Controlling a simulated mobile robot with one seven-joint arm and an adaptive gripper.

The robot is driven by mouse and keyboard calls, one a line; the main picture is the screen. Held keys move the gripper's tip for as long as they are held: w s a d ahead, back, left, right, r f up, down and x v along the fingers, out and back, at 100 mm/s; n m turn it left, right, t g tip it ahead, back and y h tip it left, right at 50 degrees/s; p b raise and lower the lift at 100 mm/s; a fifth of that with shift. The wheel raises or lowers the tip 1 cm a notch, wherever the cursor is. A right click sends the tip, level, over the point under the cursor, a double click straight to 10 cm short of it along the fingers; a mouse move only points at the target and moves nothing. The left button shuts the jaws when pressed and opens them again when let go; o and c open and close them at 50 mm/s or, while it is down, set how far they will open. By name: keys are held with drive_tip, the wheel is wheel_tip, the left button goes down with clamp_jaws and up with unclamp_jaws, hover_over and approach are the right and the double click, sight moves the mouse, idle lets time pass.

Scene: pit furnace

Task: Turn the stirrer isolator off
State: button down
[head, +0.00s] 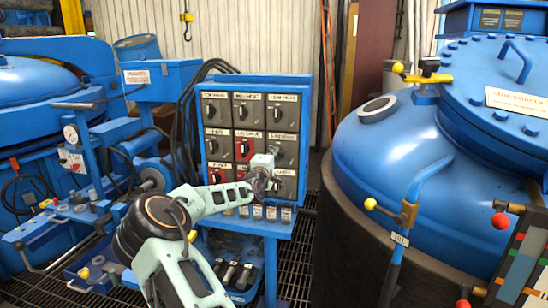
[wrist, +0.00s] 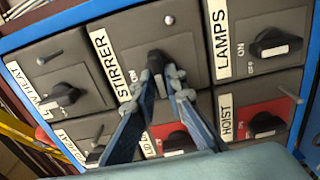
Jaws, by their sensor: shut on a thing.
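The stirrer isolator is a black rotary knob (wrist: 156,62) on a grey switch plate with a white STIRRER label (wrist: 116,64) in the wrist view. My gripper (wrist: 166,80) has its fingers closed on the knob, one at each side. The fingers partly cover the knob, so its on or off position is hard to read. In the head view my gripper (head: 264,168) is up against the front of the switch panel (head: 262,82), over its lower right part. It hides some of the switches there.
In the wrist view, the lamps switch (wrist: 276,47) and the hoist switch with a red plate (wrist: 265,122) sit close by. In the head view a large blue furnace vessel (head: 400,150) stands right of the panel, and blue machinery (head: 40,120) stands left. Black cables (head: 182,115) hang beside the panel.

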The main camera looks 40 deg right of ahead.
idle(0.4)
drive_tip(key=c, duration=2)
unclamp_jaws()
drive_tip(key=shift+o, duration=0.2)
drive_tip(key=v, duration=1.2)
